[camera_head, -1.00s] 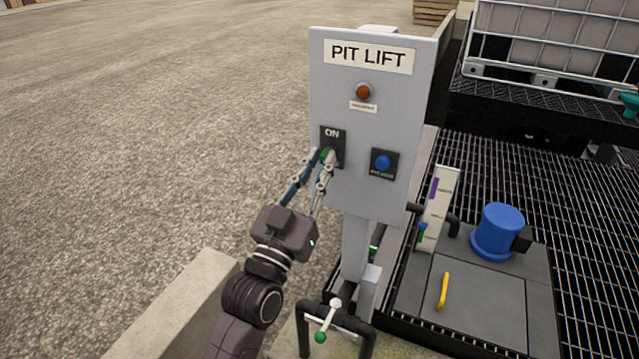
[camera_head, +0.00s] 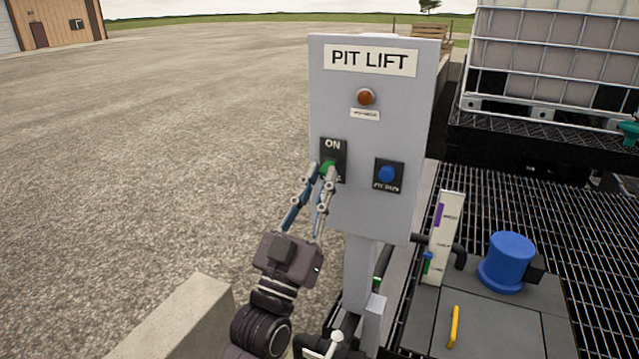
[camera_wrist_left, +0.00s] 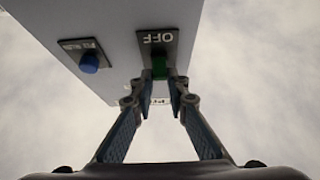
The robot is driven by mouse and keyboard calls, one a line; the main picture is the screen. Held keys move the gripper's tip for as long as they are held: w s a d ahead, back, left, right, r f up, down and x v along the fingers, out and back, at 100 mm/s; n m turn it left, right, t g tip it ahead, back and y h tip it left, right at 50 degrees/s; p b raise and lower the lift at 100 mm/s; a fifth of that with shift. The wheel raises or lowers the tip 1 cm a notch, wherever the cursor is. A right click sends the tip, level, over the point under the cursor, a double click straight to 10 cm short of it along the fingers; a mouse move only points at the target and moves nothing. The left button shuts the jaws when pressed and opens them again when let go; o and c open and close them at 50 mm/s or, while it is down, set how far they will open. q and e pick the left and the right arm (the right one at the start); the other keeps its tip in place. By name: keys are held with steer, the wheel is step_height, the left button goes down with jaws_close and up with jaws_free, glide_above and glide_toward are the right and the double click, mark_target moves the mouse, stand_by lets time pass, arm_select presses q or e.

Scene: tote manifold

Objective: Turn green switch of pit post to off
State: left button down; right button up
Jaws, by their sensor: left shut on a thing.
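The pit post is a grey panel (camera_head: 335,60) labelled PIT LIFT on a grey post. Its green switch (camera_head: 327,168) sits on a black plate (camera_head: 334,147) marked ON above the switch. The left wrist view, from below, shows the green switch (camera_wrist_left: 159,67) and the word OFF on the plate's lower part. My left gripper (camera_head: 326,176) reaches up to the panel, its two fingers shut on the green switch. The fingers partly cover the switch, so its exact setting is hard to tell. My right gripper is not in view.
A blue button (camera_head: 387,175) on a black plate is right of the switch, and an orange lamp (camera_head: 366,97) is above. A concrete curb (camera_head: 180,320) lies at lower left. Grating, a blue motor (camera_head: 507,262) and a caged tank (camera_head: 560,50) are at right.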

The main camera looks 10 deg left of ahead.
arm_select(q)
steer(key=c, duration=1.9)
jaws_free()
steer(key=shift+v, duration=6)
